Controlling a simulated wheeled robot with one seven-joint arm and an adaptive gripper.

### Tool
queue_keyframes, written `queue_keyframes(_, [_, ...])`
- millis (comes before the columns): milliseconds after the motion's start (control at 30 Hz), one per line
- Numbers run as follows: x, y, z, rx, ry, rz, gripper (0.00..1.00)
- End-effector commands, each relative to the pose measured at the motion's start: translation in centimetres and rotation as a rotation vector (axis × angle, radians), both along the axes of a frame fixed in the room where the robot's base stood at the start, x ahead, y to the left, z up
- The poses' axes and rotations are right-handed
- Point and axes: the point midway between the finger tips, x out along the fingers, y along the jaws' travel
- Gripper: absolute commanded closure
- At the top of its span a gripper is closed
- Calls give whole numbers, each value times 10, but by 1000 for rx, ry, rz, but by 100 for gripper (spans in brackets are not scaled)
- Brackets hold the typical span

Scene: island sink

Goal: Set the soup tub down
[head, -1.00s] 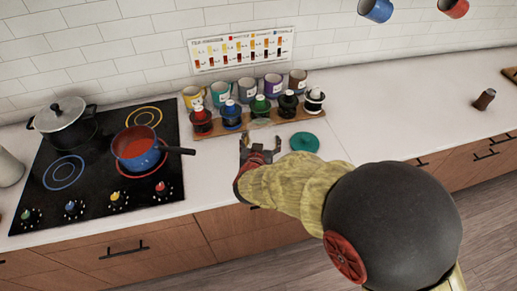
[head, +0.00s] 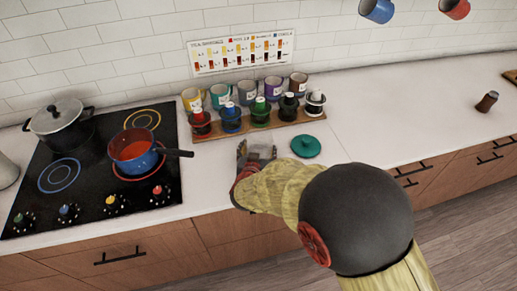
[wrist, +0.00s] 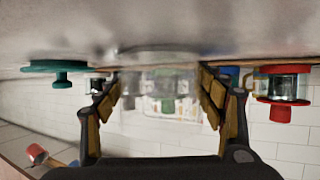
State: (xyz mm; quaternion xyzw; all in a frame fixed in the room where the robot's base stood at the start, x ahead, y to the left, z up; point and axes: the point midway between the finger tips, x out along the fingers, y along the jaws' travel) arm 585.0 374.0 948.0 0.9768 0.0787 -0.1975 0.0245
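The soup tub (wrist: 160,85) is a clear, see-through container between the fingers in the wrist view, which is upside down. Its sides reach the finger pads, and it looks empty. In the head view it shows faintly as a greyish shape (head: 262,152) in my gripper (head: 257,152). My gripper, also in the wrist view (wrist: 160,90), is shut on the tub, low over the counter in front of the jar rack. The tub's base is at or very near the counter; contact is unclear. A teal knobbed lid (head: 306,147) lies on the counter to the right.
A wooden rack (head: 255,131) holds several colour-lidded jars, with several mugs (head: 247,92) behind it. The black cooktop (head: 85,190) at left carries a blue pot of red soup (head: 135,153) and a lidded dark pot (head: 60,120). The counter at right (head: 410,110) is mostly clear.

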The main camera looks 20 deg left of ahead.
Motion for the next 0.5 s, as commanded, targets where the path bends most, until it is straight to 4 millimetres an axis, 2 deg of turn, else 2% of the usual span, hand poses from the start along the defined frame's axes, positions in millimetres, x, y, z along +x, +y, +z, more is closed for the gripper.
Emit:
queue_keyframes(300, [0, 0, 0, 0, 0, 0, 13])
queue_keyframes(500, [0, 0, 0, 0, 0, 0, 13])
